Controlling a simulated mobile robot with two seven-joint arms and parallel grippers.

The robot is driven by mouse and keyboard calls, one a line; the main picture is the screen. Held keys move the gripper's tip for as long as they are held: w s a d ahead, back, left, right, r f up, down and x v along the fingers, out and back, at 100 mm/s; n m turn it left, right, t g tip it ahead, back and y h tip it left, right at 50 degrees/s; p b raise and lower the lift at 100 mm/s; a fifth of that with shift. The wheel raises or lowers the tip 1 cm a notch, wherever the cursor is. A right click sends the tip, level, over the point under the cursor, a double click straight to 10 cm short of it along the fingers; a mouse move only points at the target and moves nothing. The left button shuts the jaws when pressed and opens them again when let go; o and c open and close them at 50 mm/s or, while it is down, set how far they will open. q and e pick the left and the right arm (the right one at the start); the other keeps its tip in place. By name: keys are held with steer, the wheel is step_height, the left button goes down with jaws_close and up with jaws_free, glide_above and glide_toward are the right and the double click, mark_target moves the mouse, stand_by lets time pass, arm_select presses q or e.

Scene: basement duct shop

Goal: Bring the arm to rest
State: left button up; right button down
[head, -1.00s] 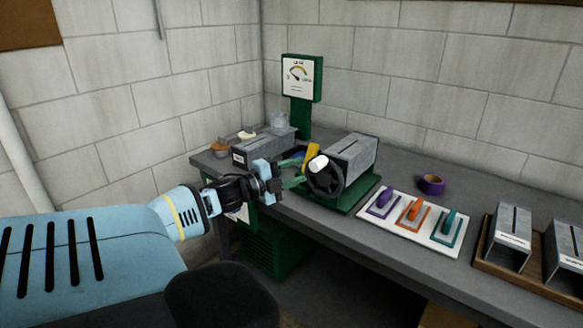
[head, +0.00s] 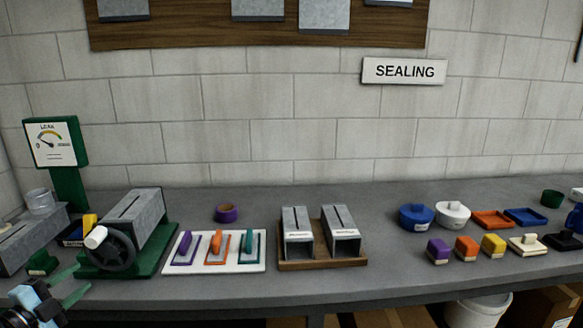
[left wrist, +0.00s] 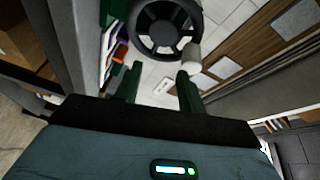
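My left gripper (head: 80,280) is at the lower left of the head view, with its two green fingers apart and nothing between them. It sits just left of and in front of the black handwheel (head: 122,250) with a white knob (head: 95,237). In the left wrist view my left gripper (left wrist: 158,84) is open, and the handwheel (left wrist: 145,28) shows beyond the fingertips. I cannot tell the exact gap to the wheel. Most of my left arm is out of the head view. My right gripper is in neither view.
The handwheel fronts a grey duct unit (head: 147,207) on a green base. A gauge stand (head: 57,143) is behind left. A white board (head: 214,267) with three coloured handled tools, a purple ring (head: 227,213) and a wooden tray (head: 308,265) with two metal ducts stand rightward on the grey bench (head: 375,202).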

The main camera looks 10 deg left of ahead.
arm_select(q)
steer(key=s+d+f+n+g, duration=0.1)
steer(key=s+d+f+n, duration=0.1)
steer(key=s+d+f, duration=0.35)
steer(key=s+d+f+n+g+y, duration=0.1)
steer(key=s+d+f+n+g, duration=0.15)
steer(key=f, duration=0.65)
steer(key=s+d+f+n+g, duration=0.1)
steer(key=s+d+f+n, duration=0.3)
steer(key=f, duration=0.3)
steer(key=s+d+f+n+g, duration=0.2)
steer(key=s+d+f+n, duration=0.1)
steer(key=s+d, duration=0.6)
steer(key=s+d+f+n+g+p, duration=0.1)
steer(key=s+d+f, duration=0.5)
steer(key=d, duration=0.8)
steer(key=s+n+g, duration=0.1)
steer(key=s+n, duration=0.1)
steer(key=s, duration=0.1)
steer(key=shift+s+d+h, duration=0.15)
steer(key=shift+d+h, duration=0.1)
steer(key=shift+h, duration=0.15)
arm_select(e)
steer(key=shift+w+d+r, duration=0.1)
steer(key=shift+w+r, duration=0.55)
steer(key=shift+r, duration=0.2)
arm_select(q)
steer(key=shift+f+g, duration=0.1)
steer(key=shift+g, duration=0.15)
